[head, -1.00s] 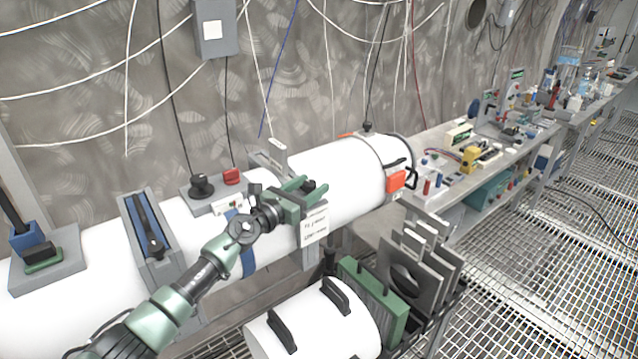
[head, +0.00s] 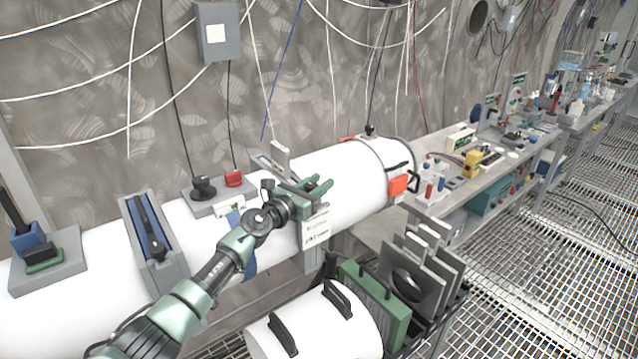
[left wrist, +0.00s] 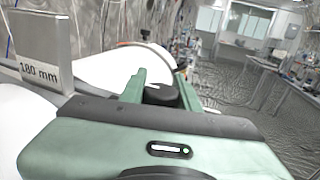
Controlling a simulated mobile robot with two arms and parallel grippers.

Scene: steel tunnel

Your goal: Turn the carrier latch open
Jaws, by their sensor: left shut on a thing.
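A long white tube (head: 345,190) lies along the wall with grey brackets on it. My left gripper (head: 317,187), green, is over the top of the tube beside an upright grey plate (head: 280,155). In the left wrist view its fingers (left wrist: 161,80) stand on either side of a black round knob (left wrist: 160,95), which looks like the latch, and it is shut on it. The fingers hide part of the knob, and its turn angle cannot be told. In the head view the gripper hides the knob. My right gripper is not in view.
The grey plate marked "180 mm" (left wrist: 45,45) stands close to the left of the gripper. A box with a black knob and red button (head: 233,179) sits on the tube. A second white cylinder (head: 315,325) and a plate rack are in front. A cluttered bench (head: 450,185) runs right.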

